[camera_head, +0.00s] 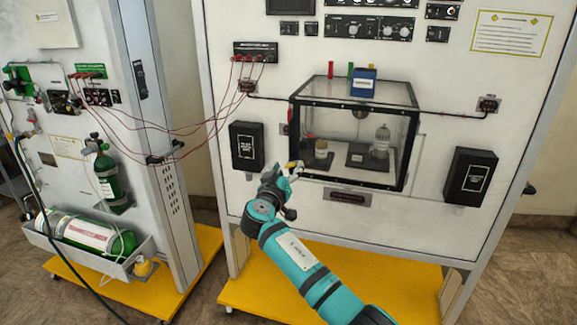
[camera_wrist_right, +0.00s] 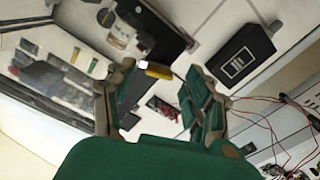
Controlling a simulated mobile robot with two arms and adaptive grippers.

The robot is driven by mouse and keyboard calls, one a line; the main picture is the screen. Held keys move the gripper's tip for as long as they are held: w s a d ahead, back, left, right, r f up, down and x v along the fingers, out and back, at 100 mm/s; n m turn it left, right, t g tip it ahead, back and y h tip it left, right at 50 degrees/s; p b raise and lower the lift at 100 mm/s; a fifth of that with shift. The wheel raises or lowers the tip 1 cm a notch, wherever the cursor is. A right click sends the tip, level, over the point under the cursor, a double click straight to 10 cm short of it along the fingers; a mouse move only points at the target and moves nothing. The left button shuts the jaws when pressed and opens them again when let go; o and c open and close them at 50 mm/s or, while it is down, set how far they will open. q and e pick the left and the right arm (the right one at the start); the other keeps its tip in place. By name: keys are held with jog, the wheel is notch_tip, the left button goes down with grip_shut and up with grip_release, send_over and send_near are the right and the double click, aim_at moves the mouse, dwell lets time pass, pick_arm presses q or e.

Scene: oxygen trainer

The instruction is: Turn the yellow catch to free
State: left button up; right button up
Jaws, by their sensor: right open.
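The yellow catch (camera_head: 291,165) is a small piece at the lower left front edge of the clear, black-framed box (camera_head: 345,86). It also shows in the right wrist view, where the yellow catch (camera_wrist_right: 158,71) lies beyond and between my fingers, beside a small white part. My right gripper (camera_head: 289,175) is at the box's lower left corner, close to the catch. In the wrist view my right gripper (camera_wrist_right: 155,100) is open, with a green-padded finger on each side and nothing between the pads. Whether a finger touches the catch is unclear. My left gripper is out of view.
A black box (camera_head: 247,146) hangs on the panel left of the clear box, another (camera_head: 469,177) to its right. Inside the clear box stands a clear bottle (camera_head: 381,142). Red wires (camera_head: 208,122) run across to the left panel. Green cylinders (camera_head: 107,176) are at left.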

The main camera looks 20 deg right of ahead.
jog(key=shift+w+d, duration=0.25)
jog(key=shift+w, duration=0.1)
